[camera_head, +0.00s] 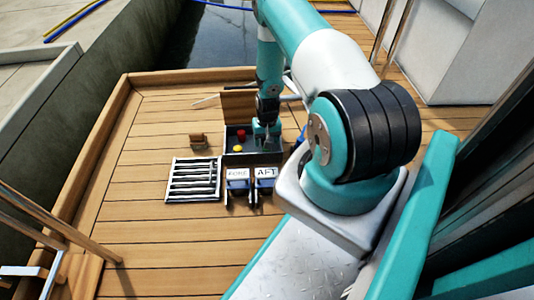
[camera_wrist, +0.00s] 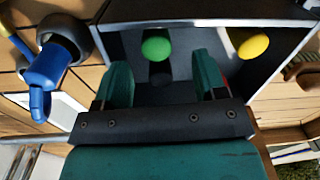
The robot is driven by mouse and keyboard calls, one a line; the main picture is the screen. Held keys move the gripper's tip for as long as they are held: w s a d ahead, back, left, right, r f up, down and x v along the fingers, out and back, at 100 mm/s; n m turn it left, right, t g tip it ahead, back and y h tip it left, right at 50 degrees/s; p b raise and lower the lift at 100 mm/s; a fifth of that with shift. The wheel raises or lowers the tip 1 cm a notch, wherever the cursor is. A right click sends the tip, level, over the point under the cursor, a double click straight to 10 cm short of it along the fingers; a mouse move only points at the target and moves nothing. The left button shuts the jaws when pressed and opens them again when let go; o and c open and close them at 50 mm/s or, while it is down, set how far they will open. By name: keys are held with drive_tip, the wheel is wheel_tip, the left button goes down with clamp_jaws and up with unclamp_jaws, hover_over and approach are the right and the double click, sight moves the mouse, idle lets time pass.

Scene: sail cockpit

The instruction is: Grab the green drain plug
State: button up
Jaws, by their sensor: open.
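The green drain plug (camera_wrist: 157,48) shows as a round green top inside an open dark box (camera_wrist: 210,28), in the wrist view. My gripper (camera_wrist: 161,74) is open and empty, and in that view the plug appears between and just beyond its two fingertips. I cannot tell how high the fingers are above it. In the head view my gripper (camera_head: 266,132) is over the right part of the box (camera_head: 252,158), and the green plug cannot be made out there. A yellow plug (camera_wrist: 253,43) and a red plug (camera_head: 241,136) share the box.
A slatted grate (camera_head: 194,180) lies on the wooden deck left of the box's front. Two labelled blue holders, one reading AFT (camera_head: 265,173), stand in front of the box. Deck farther left is clear.

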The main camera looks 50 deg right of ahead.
sight(267, 151)
wheel_tip(267, 151, down, 5)
drive_tip(key=b, duration=0.3)
drive_tip(key=shift+s+b, duration=0.15)
drive_tip(key=shift+b, duration=0.2)
drive_tip(key=shift+r, duration=0.15)
drive_tip(key=shift+c, duration=0.2)
drive_tip(key=c, duration=1)
drive_tip(key=shift+o, duration=0.2)
